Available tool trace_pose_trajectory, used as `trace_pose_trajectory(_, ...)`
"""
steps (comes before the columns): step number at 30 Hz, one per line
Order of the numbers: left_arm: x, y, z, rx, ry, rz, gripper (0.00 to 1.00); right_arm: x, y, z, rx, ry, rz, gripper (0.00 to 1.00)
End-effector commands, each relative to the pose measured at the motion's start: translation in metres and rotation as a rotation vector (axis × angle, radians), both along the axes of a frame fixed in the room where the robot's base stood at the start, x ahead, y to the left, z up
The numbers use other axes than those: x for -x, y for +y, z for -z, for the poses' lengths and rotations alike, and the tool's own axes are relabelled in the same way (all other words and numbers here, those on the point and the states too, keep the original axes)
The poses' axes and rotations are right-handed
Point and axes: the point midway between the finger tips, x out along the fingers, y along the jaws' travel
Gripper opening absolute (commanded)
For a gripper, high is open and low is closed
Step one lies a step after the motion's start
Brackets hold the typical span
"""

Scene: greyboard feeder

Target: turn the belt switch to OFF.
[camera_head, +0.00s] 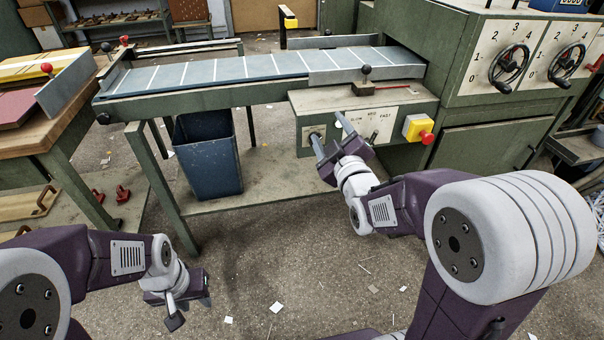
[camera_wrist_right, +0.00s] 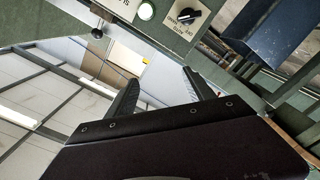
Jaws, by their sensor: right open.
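The belt switch (camera_wrist_right: 188,17) is a black rotary knob on a light labelled plate, in the upper middle of the right wrist view. In the head view its small plate (camera_head: 314,133) is on the front of the green control box, partly behind my gripper; the knob's setting is too small to read surely. My right gripper (camera_head: 328,132) is open and empty in front of the box. In the wrist view its two dark fingers (camera_wrist_right: 160,90) are apart, below the switch and not seen touching it. My left gripper (camera_head: 188,312) hangs low at the left, away from the box; its jaw gap is unclear.
The control box (camera_head: 300,106) also carries a speed lever (camera_head: 366,72), a pale round button (camera_wrist_right: 147,11) and a red knob on a yellow block (camera_head: 417,128). The conveyor belt (camera_head: 235,68) runs left above a blue bin (camera_head: 208,155). Handwheels (camera_head: 509,64) are at the right.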

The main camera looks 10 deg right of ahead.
Motion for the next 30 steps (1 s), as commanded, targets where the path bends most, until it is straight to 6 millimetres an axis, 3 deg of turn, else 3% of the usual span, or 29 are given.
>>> trace_pose_trajectory(1, 0.0, 0.0, 0.052, 0.0, 0.0, 0.0, 0.36, 0.0, -0.001, 0.052, 0.0, 0.0, 0.001, 0.62)
trace_pose_trajectory(3, 0.0, 0.0, 0.077, 0.0, 0.0, 0.0, 0.36, 0.0, -0.001, 0.077, -0.001, 0.0, 0.003, 0.62)
trace_pose_trajectory(7, 0.0, 0.0, 0.103, 0.0, 0.0, 0.0, 0.36, 0.0, -0.002, 0.103, -0.001, 0.001, 0.004, 0.62)
trace_pose_trajectory(16, 0.0, 0.0, 0.101, 0.0, -0.001, 0.0, 0.36, -0.006, -0.002, 0.102, -0.002, 0.003, 0.004, 0.62)
trace_pose_trajectory(19, 0.0, 0.0, 0.096, 0.0, -0.001, 0.0, 0.36, -0.022, -0.001, 0.102, -0.002, 0.005, 0.004, 0.62)
trace_pose_trajectory(24, 0.0, 0.0, 0.113, 0.0, 0.0, 0.0, 0.36, -0.059, 0.0, 0.108, -0.002, 0.0, 0.004, 0.62)
trace_pose_trajectory(30, 0.0, 0.0, 0.122, 0.0, 0.0, 0.0, 0.36, -0.087, 0.001, 0.105, -0.002, 0.001, 0.004, 0.62)
